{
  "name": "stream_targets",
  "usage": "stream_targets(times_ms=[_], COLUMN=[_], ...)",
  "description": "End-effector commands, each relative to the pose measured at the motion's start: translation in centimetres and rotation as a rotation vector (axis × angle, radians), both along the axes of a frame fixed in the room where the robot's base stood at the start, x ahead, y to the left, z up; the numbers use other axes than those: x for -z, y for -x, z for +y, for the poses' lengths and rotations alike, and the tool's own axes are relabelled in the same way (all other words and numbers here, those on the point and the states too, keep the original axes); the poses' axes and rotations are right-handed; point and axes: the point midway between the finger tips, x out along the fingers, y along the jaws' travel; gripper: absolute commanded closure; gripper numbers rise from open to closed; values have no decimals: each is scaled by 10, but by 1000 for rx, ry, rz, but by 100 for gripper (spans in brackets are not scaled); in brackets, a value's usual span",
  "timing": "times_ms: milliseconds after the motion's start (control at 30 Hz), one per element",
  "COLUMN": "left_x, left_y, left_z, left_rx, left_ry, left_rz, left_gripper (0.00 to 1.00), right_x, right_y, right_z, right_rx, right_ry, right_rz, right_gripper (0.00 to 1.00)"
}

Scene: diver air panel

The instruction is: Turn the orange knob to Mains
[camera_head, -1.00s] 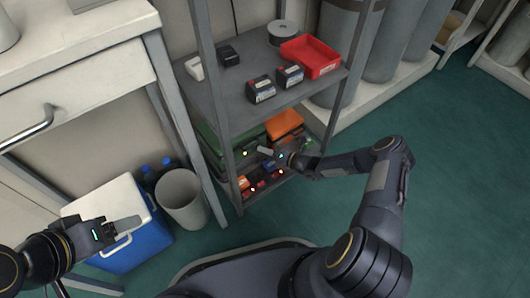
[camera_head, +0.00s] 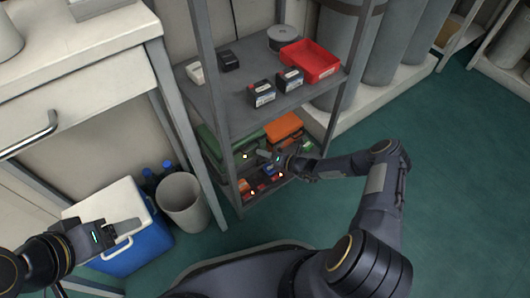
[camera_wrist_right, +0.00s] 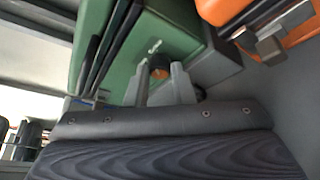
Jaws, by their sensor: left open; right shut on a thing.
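The orange knob (camera_wrist_right: 159,67) sits on the face of a green case (camera_wrist_right: 190,35) in the right wrist view. A small white mark shows on the case just beyond the knob. My right gripper (camera_wrist_right: 161,80) has one finger on each side of the knob and is shut on it. In the head view my right gripper (camera_head: 268,157) reaches into the lower shelf, and the knob is hidden there. Which label the knob points to cannot be read. My left gripper (camera_head: 128,226) is open and empty above the blue cooler (camera_head: 146,246).
The upper shelf (camera_head: 235,107) carries a red tray (camera_head: 310,60) and several small boxes above my right gripper. An orange case (camera_head: 284,126) stands near it on the lower shelf. Rack posts flank the opening. A bin (camera_head: 181,202) stands left; the green floor at right is clear.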

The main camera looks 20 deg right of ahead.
Motion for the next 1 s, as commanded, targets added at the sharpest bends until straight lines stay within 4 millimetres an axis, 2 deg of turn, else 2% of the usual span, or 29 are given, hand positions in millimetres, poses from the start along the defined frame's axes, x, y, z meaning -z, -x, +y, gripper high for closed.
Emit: stream_targets(times_ms=[33,267,700,833,1000], left_x=[-10,-45,-133,-151,-164], left_y=[0,0,0,0,0], left_z=[0,0,0,0,0], left_rx=[0,0,0,0,0], left_ry=[0,0,0,0,0], left_rz=[0,0,0,0,0], left_gripper=[32,32,32,32,32], right_x=[-5,-10,-13,-12,-9], right_y=[1,1,3,3,3], right_z=[0,2,6,7,9], right_rx=[1,2,1,2,0], right_ry=[22,187,578,694,846], right_rz=[-6,-64,-205,-247,-305], right_gripper=[100,100,100,100,100])
